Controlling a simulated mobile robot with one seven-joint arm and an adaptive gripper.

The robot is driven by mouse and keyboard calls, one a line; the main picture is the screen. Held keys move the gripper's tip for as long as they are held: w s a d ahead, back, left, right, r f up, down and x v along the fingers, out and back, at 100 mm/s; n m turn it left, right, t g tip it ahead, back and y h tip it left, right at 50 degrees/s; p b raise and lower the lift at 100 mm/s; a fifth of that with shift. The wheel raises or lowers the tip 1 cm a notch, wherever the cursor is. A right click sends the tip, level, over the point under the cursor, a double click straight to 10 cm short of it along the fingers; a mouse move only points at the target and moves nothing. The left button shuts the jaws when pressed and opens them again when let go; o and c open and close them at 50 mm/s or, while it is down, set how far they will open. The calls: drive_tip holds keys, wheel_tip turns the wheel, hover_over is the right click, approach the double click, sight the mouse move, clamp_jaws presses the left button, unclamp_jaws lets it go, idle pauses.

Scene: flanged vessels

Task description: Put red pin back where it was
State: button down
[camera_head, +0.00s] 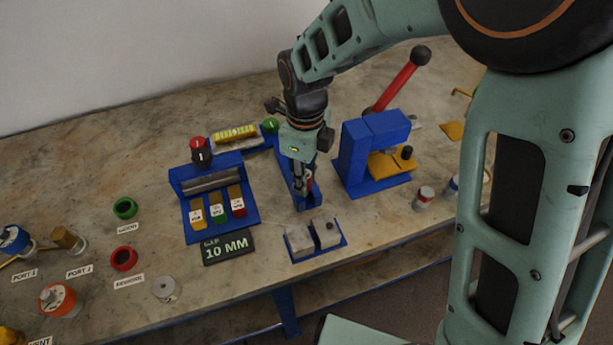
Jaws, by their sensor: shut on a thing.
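My gripper (304,189) points down over a narrow blue fixture (285,172) near the middle of the bench. It is shut on a small red piece (309,181), which looks like the red pin. The fingers cover most of it, so I cannot tell whether its lower end is in the fixture or just above it.
A blue press (361,150) with a red lever stands close to the right. A blue stand (215,170) with coloured tags is at left. Grey blocks (299,242) on a blue plate and a "GAP 10 MM" sign (227,247) lie in front.

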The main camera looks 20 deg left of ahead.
drive_tip(key=shift+f, duration=0.4)
drive_tip(key=c, duration=1.6)
unclamp_jaws()
drive_tip(key=shift+r, duration=0.1)
drive_tip(key=shift+r+p, duration=0.4)
drive_tip(key=shift+r, duration=0.2)
wheel_tip(320, 180, up, 12)
drive_tip(key=shift+f, duration=0.2)
drive_tip(key=shift+p, duration=0.3)
